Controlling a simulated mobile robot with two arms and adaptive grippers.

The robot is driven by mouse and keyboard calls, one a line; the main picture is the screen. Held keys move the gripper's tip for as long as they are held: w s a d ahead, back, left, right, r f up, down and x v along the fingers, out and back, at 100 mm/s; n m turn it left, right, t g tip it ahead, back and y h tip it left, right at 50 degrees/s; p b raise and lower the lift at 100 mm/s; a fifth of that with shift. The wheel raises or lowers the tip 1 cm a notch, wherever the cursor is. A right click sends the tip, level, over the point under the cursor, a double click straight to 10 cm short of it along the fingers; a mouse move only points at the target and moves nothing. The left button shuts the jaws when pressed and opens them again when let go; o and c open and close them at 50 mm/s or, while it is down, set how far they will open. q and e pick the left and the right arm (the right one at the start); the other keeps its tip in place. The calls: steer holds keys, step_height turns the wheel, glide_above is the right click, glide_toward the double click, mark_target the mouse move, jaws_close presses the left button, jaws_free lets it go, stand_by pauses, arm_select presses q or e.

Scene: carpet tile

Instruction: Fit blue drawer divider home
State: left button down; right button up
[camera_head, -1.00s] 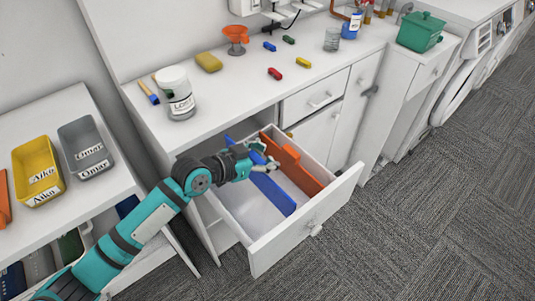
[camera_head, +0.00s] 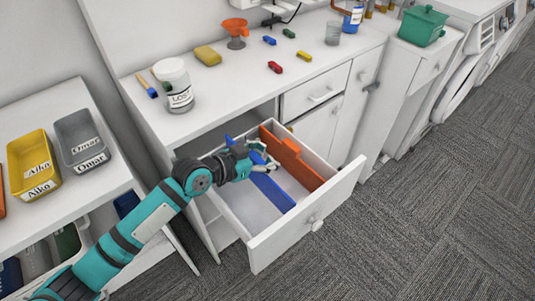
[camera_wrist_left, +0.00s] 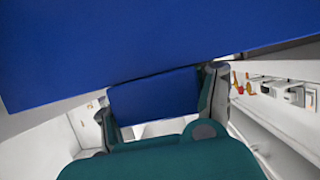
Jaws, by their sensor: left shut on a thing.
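The blue drawer divider (camera_head: 273,191) is a long flat strip inside the open white drawer (camera_head: 305,229). It runs from the drawer's back left toward its front panel, beside the orange divider (camera_head: 300,168). My left gripper (camera_head: 262,160) is over the drawer, shut on the blue divider near its middle and hiding part of it. In the left wrist view the blue divider (camera_wrist_left: 150,45) fills the top, and a blue part of it sits between the fingers (camera_wrist_left: 157,96). Whether its lower edge touches the drawer floor cannot be told. My right gripper is not in view.
The counter above holds a white labelled jar (camera_head: 174,85), a yellow sponge (camera_head: 208,56), an orange funnel (camera_head: 236,32) and small coloured blocks. A side shelf at left holds a yellow bin (camera_head: 34,165) and a grey bin (camera_head: 82,140). Carpet is clear at right.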

arm_select(q)
steer(key=shift+f+b, duration=1.3)
steer(key=shift+f, duration=0.4)
steer(key=shift+c, duration=1.2)
jaws_free()
step_height(320, 180, up, 10)
